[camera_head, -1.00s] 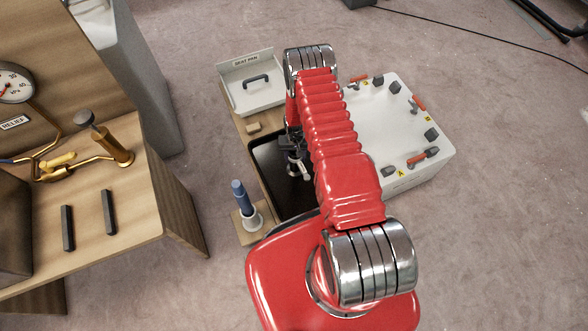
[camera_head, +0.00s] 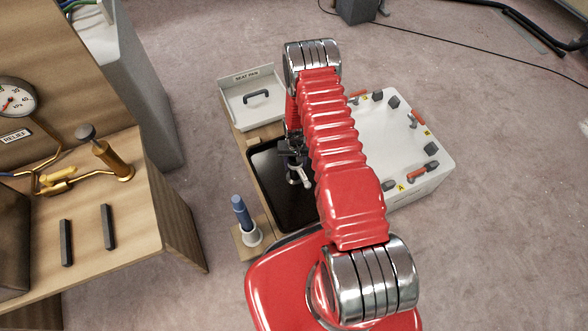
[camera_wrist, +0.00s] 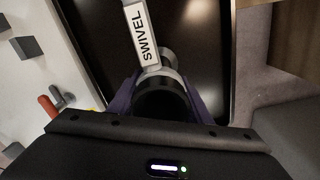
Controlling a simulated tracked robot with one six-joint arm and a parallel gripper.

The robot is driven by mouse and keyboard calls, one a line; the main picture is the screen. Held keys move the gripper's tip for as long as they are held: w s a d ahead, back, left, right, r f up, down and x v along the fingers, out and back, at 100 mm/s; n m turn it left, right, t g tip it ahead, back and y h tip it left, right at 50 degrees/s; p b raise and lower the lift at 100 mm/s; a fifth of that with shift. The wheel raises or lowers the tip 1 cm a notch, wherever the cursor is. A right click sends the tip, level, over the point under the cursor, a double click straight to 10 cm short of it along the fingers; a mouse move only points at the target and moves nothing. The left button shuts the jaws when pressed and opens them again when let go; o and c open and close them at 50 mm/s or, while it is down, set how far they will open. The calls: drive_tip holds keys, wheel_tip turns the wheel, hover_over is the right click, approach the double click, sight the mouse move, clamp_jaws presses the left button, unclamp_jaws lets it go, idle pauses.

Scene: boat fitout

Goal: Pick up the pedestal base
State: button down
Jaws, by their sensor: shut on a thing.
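My gripper (camera_wrist: 163,100) is shut on a dark cylinder with a grey collar, which I take to be the pedestal base (camera_wrist: 160,84). A white arm or tag marked SWIVEL (camera_wrist: 142,35) runs from the collar toward the top of the wrist view. In the head view my gripper (camera_head: 292,158) is over the black tray (camera_head: 266,172), with a small metallic part showing below it. My red arm hides part of the tray. I cannot tell how far the held part is above the tray floor.
The white seat pan tray (camera_head: 231,103) with a dark handle is behind the black tray. A blue cylinder (camera_head: 241,212) in a white collar stands in front. A white box (camera_head: 375,135) with orange handles is at the right. A wooden bench (camera_head: 150,215) is at the left.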

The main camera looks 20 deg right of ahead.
drive_tip(key=shift+r, duration=1.85)
drive_tip(key=shift+w, duration=0.1)
